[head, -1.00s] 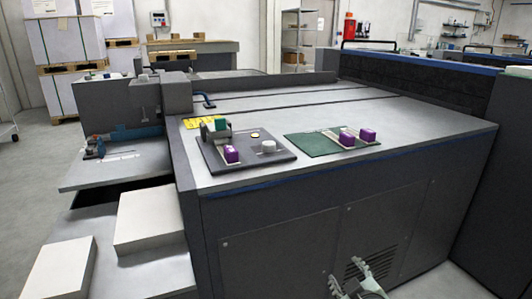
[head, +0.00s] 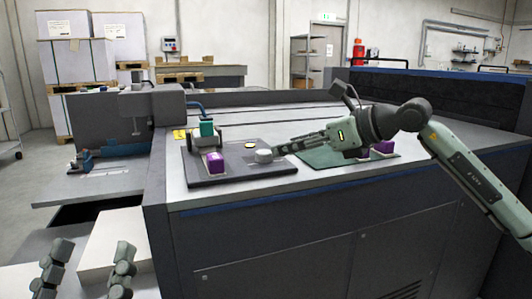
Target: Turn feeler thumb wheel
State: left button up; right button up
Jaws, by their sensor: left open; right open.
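A dark base plate (head: 225,177) on the machine top carries a unit with a teal block (head: 207,128), a purple block (head: 214,162), a small yellow disc (head: 251,145) and a light grey round knob (head: 264,156), which looks like the thumb wheel. My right gripper (head: 281,149) reaches in from the right, fingers pointing left, just right of the knob. It is open; I cannot tell whether it touches the knob. My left gripper (head: 88,266) is open and empty at the bottom left, low in front of the pale stacks.
A green mat (head: 322,158) with purple blocks (head: 383,147) lies right of the plate, partly hidden by my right arm. Pale stacks (head: 110,235) stand low at the left. The machine top (head: 240,110) behind the plate is clear.

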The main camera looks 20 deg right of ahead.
aim_at(266, 153)
jog(key=x, duration=0.6)
jog(key=shift+a+f, duration=0.1)
jog(key=shift+a, duration=0.25)
pick_arm(q)
jog(key=shift+f, duration=0.15)
pick_arm(e)
jog(key=c, duration=1.2)
jog(key=shift+o, duration=0.2)
jog(key=shift+s+a+f+m+t+h, duration=0.1)
jog(key=shift+m+t+h, duration=0.15)
jog(key=shift+m+h, duration=0.2)
jog(key=shift+a+f+m+t+h, duration=0.15)
jog(key=shift+m+t+h, duration=0.1)
jog(key=shift+m+h, duration=0.2)
jog(key=shift+r+m+t+h+b, duration=0.1)
jog(key=shift+m+t+h+b, duration=0.2)
jog(key=shift+m+h+b, duration=0.35)
jog(key=shift+r+m+h, duration=0.1)
jog(key=shift+m+h, duration=0.45)
pick_arm(q)
jog(key=shift+s+a+r+t, duration=0.25)
jog(key=shift+s+r+t, duration=0.15)
jog(key=shift+r+t, duration=0.1)
jog(key=shift+s+a+r+t, duration=0.25)
jog(key=shift+s+r+t, duration=0.15)
jog(key=shift+r, duration=0.05)
